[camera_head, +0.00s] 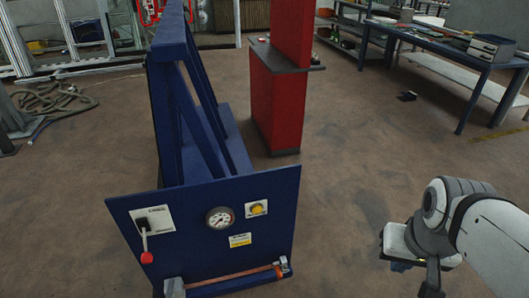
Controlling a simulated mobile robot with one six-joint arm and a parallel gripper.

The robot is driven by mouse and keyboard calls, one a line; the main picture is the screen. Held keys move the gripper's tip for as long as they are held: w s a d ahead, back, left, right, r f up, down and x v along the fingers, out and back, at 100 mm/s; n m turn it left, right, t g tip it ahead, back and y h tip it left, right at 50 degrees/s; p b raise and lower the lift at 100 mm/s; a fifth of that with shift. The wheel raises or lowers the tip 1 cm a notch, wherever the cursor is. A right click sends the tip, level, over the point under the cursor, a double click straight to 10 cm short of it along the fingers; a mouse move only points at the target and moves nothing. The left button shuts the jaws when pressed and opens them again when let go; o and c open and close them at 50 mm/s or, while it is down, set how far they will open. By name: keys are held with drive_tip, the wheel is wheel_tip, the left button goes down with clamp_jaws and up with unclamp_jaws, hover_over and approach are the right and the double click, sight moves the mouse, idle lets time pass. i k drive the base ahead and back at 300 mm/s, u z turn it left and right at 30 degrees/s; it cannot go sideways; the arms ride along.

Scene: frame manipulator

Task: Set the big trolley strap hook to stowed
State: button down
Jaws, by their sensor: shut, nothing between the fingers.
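The big blue trolley (182,215) stands left of centre, its front panel facing me. An orange strap (235,277) runs along the panel's lower edge, from a grey block (174,288) at the left to a small metal fitting (283,265) at the right. This fitting looks like the strap hook; its exact setting is too small to tell. My gripper (400,266) is at the lower right, well apart from the trolley, shut and empty. Its fingers are mostly hidden behind my own wrist.
The panel also carries a red-knobbed lever (146,257), a round gauge (219,218) and a yellow button (257,209). A red cabinet (278,105) stands behind the trolley. A workbench (445,47) is at the back right. The floor between trolley and gripper is clear.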

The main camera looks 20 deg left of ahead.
sight(278, 269)
drive_tip(key=z, duration=0.05)
drive_tip(key=k, duration=1.1)
drive_tip(key=u, duration=0.6)
drive_tip(key=i, duration=1)
